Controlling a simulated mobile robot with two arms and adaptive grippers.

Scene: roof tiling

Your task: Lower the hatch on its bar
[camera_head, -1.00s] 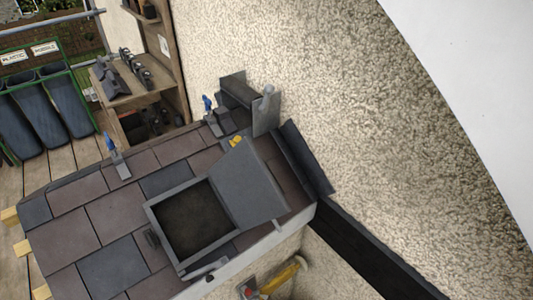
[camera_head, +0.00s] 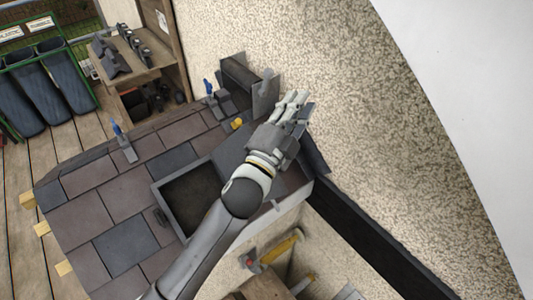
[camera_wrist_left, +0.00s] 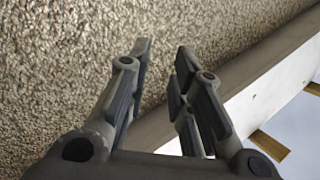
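The roof hatch stands open in the head view. Its square frame (camera_head: 160,205) surrounds a dark opening, and the tilted hatch lid (camera_head: 292,176) shows only in part behind my left arm. My left gripper (camera_head: 299,101) is above the lid, near its upper edge and the wall. In the left wrist view its two fingers (camera_wrist_left: 158,75) are spread apart with nothing between them. The bar is hidden or cannot be made out. My right gripper is in neither view.
Slate tiles (camera_head: 108,200) surround the hatch. Blue-handled tools (camera_head: 122,138) and a yellow object (camera_head: 237,124) lie on the roof. The rough wall (camera_head: 390,130) rises close to the right. A yellow-handled tool (camera_head: 275,250) is below the roof edge.

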